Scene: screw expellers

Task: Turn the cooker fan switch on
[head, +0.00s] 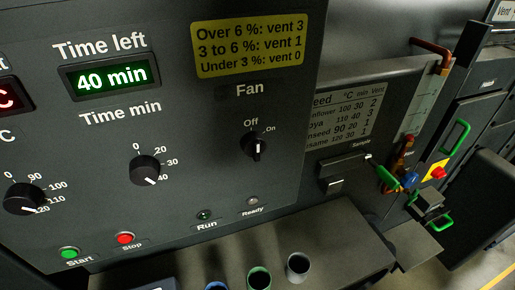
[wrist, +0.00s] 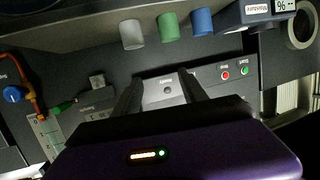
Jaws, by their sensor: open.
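The fan switch (head: 257,147) is a black rotary knob on the dark control panel (head: 215,120), under the word Fan. Off is marked above it, On to its upper right. Its grip stands nearly upright, with a white mark at the lower end; I cannot tell its setting for certain. My gripper (wrist: 160,88) shows in the wrist view, its two dark fingers apart with a light grey labelled plate (wrist: 165,91) visible between them. I cannot tell whether they touch it. I cannot make out the fan switch in the wrist view, or my gripper in the head view.
Time knob (head: 145,169), temperature knob (head: 24,198), green start button (head: 69,253) and red stop button (head: 125,238) share the panel. Several cups, including a grey one (head: 298,267), stand below. A sample unit (head: 342,172) juts out at right.

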